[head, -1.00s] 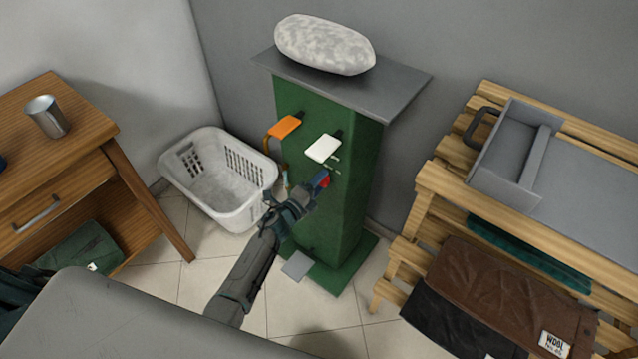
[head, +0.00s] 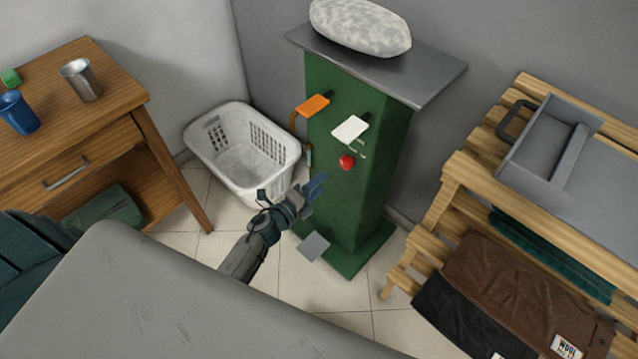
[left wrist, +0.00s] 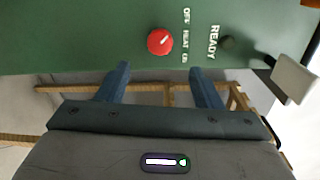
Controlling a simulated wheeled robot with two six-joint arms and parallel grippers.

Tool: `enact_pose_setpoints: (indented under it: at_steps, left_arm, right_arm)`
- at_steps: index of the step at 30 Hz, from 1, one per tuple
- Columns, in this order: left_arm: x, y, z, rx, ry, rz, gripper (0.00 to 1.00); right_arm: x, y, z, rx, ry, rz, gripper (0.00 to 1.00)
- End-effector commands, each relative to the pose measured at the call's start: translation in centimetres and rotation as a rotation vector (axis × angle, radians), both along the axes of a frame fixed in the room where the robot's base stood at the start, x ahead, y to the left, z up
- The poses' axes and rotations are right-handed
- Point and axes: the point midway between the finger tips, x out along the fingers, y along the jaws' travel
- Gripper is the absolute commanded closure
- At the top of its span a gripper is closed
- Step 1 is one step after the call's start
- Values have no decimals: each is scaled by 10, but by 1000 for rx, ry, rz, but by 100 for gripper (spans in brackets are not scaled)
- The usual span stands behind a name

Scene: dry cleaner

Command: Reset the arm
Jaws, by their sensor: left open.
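My left gripper (head: 314,190) is in front of the green press stand (head: 345,205), below and left of its red knob (head: 346,162). In the left wrist view my left gripper (left wrist: 160,85) is open, its two blue fingers apart with nothing between them. The red knob (left wrist: 160,41) is beyond the fingertips and apart from them. Its white pointer line is tilted, beside the printed words OFF, HEAT and ON. READY is printed by a dark round lamp (left wrist: 227,43). My right gripper is not in view.
An orange paddle (head: 313,105) and a white paddle (head: 350,129) stick out of the stand. A white laundry basket (head: 235,180) stands left of it. A wooden table (head: 115,88) holds cups. A slatted wooden rack (head: 455,165) stands at the right. A grey surface (head: 150,300) fills the lower left.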

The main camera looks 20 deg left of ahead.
Motion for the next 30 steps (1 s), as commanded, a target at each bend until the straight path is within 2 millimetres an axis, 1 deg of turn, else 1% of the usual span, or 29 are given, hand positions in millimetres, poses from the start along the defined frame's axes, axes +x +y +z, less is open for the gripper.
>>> enact_pose_setpoints:
  at_steps: [8,10,11,14,16,17,18,20,21,23,24,26,27,29,30]
  left_arm:
    - [0,0,-1,-3,3,2,40]
    - [-3,3,-10,-26,28,18,40]
    - [-5,6,-17,-47,50,34,40]
    - [-20,20,-58,-160,165,121,40]
    - [-39,34,-98,-273,281,218,40]
    - [-50,40,-118,-324,336,266,40]
    - [-66,48,-143,-394,408,332,40]
    - [-92,59,-180,-491,511,435,40]
    - [-112,65,-203,-552,577,505,40]
    - [-143,73,-236,-635,672,610,40]
    - [-166,77,-257,-689,733,682,40]
    - [-201,83,-286,-763,820,794,40]
    - [-227,85,-304,-811,876,870,40]
    - [-266,88,-328,-877,955,986,40]
    - [-291,88,-342,-917,1003,1062,40]
  right_arm:
    - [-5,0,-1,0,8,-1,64]
    - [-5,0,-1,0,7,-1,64]
    - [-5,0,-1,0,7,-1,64]
    - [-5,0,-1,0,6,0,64]
    - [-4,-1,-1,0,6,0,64]
    - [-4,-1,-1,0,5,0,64]
    - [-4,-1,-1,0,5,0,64]
    - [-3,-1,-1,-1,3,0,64]
    - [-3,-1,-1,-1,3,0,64]
    - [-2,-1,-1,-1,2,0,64]
    - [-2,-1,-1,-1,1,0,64]
    - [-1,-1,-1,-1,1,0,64]
    - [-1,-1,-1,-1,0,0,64]
    - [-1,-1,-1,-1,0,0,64]
    - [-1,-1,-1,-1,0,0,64]
